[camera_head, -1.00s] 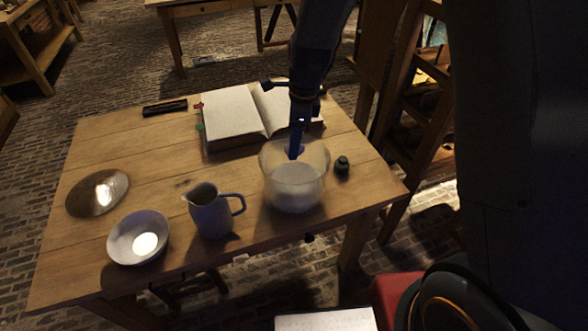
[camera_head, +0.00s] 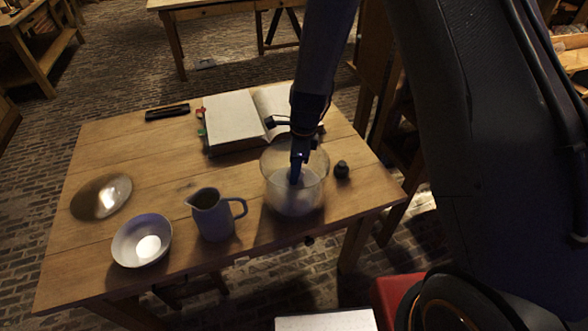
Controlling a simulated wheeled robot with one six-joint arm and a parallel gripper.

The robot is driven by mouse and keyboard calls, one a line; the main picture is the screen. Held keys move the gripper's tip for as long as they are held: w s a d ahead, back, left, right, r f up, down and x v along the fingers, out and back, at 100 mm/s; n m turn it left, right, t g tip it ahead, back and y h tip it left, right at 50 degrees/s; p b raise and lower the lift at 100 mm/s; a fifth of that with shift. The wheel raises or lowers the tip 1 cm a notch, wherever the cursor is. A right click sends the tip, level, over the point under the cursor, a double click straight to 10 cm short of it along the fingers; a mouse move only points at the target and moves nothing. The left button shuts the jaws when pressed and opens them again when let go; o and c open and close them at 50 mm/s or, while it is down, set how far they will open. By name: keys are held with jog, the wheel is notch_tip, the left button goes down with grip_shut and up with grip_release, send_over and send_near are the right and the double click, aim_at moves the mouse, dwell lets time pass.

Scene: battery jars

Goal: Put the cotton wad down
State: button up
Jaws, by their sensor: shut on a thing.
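My gripper (camera_head: 298,163) points down at the glass jar (camera_head: 273,172) near the right side of the wooden table. It is shut, and its fingertips show through the clear upper wall, seemingly inside the jar's mouth. The cotton wad cannot be made out clearly; the fingers and the cloudy glass hide what is between the tips. The lower part of the jar looks pale and milky.
A grey-blue jug (camera_head: 212,218) stands left of the jar, with a pale bowl (camera_head: 131,247) and a shiny dish (camera_head: 92,199) further left. An open book (camera_head: 232,117) lies behind. A dark case (camera_head: 167,112) lies at the back left.

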jog(key=shift+f, duration=0.1)
jog(key=shift+f, duration=0.1)
jog(key=o, duration=1)
jog(key=shift+c, duration=0.2)
notch_tip(320, 180, up, 12)
jog(key=d+b, duration=0.2)
jog(key=b, duration=0.1)
jog(key=s+d+r+n, duration=0.2)
jog(key=s+d+n, duration=0.4)
jog(key=n, duration=0.3)
jog(key=s+d+r+n+t+h, duration=0.1)
jog(key=s+d+r+n, duration=0.1)
jog(key=s+d+n, duration=0.4)
jog(key=s+n, duration=0.3)
jog(key=n, duration=0.1)
jog(key=shift+d+r, duration=0.3)
jog(key=shift+d, duration=0.1)
